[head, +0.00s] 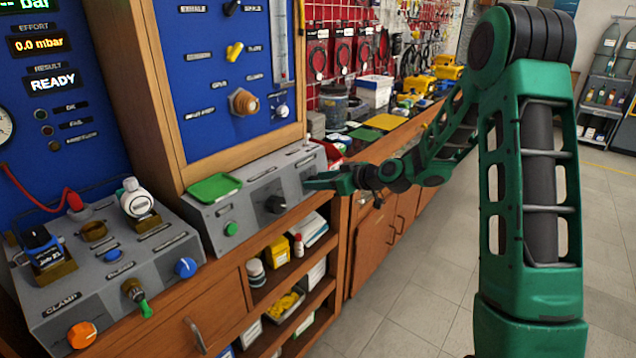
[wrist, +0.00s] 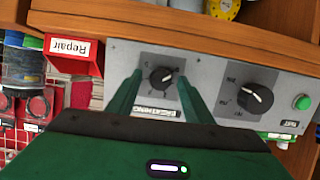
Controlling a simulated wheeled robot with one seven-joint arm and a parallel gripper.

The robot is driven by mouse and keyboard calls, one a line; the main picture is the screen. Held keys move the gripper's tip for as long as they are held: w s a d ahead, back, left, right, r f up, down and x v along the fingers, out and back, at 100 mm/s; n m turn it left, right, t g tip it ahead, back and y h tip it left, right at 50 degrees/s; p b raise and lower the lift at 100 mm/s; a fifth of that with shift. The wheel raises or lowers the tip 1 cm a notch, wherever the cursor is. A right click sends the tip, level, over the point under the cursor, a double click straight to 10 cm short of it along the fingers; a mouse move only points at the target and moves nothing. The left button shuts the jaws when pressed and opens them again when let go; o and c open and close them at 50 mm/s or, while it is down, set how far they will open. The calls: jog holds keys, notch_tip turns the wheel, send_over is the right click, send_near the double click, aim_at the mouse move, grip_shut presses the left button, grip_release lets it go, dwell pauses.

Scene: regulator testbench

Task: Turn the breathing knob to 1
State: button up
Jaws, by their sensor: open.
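The breathing knob (wrist: 161,79) is a small black dial on the grey front panel (wrist: 215,70), with a label reading BREATHING beside it in the wrist view. The scale marks around it are too small to read. My gripper (wrist: 160,84) is open, with one green finger on each side of the knob. I cannot tell whether the fingers touch it. In the head view my gripper (head: 312,183) is at the right end of the grey panel and hides the knob.
A larger black knob (wrist: 254,98) and a green button (wrist: 302,102) share the panel; the button also shows in the head view (head: 231,229). A red Repair box (wrist: 72,55) stands beside the panel. A green tray (head: 214,187) lies on top. Open shelves (head: 285,275) are below.

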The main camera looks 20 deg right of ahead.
jog(key=shift+w+a, duration=0.1)
jog(key=shift+c, duration=0.5)
jog(key=c, duration=1)
jog(key=shift+o, duration=0.2)
jog(key=shift+m, duration=0.3)
jog(key=m, duration=0.2)
jog(key=m+y, duration=0.1)
jog(key=m, duration=0.2)
jog(key=m+y, duration=0.1)
jog(key=m, duration=0.1)
jog(key=shift+w+d+f+m+g, duration=0.1)
jog(key=shift+w+d+m+g, duration=0.1)
jog(key=shift+d+m+g, duration=0.15)
jog(key=shift+d+m, duration=0.1)
jog(key=shift+m, duration=0.15)
